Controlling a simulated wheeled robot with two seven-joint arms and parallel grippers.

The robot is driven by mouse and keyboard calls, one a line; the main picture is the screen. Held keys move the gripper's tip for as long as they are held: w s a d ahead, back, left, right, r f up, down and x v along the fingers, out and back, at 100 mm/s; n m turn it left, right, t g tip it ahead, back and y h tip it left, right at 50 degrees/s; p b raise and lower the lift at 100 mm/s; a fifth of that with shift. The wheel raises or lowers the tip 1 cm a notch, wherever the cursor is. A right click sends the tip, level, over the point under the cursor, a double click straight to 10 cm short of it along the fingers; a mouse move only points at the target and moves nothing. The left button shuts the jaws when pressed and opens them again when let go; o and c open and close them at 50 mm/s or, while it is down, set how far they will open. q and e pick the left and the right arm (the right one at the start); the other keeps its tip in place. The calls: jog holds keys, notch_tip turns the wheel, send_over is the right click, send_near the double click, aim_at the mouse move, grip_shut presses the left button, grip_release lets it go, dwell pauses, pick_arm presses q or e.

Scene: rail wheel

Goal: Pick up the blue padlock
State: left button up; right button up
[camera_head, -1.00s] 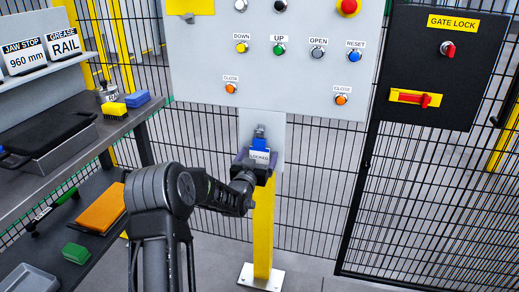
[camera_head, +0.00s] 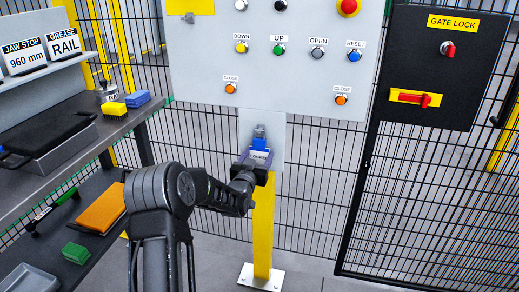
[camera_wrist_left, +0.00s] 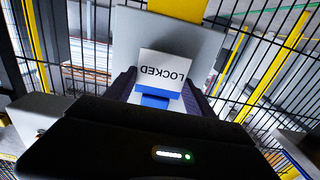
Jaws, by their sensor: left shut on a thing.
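The blue padlock (camera_head: 259,143) is at the grey plate below the control panel, above the yellow post. It has a white label reading LOCKED, which faces the left wrist view upside down, with blue padlock body (camera_wrist_left: 155,98) showing below it. My left gripper (camera_head: 257,164) reaches it from the front and is shut on it. In the left wrist view the two dark fingers of the gripper (camera_wrist_left: 159,92) stand on either side of the padlock. A grey fitting shows just above the padlock in the head view; whether the shackle is still through it I cannot tell. My right gripper is out of view.
The control panel (camera_head: 280,60) with several buttons hangs just above. A black gate lock box (camera_head: 440,65) is on the right. A shelf (camera_head: 60,170) with a yellow brush, a blue block and other items stands at left. Wire fence lies behind.

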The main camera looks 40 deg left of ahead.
pick_arm(q)
jog(key=shift+c, duration=0.3)
jog(key=shift+r, duration=0.8)
jog(key=v, duration=1.8)
jog(key=shift+f, duration=0.1)
jog(key=shift+r, duration=0.65)
jog(key=shift+d, duration=0.1)
jog(key=shift+b+v, duration=0.4)
jog(key=shift+v, duration=1.3)
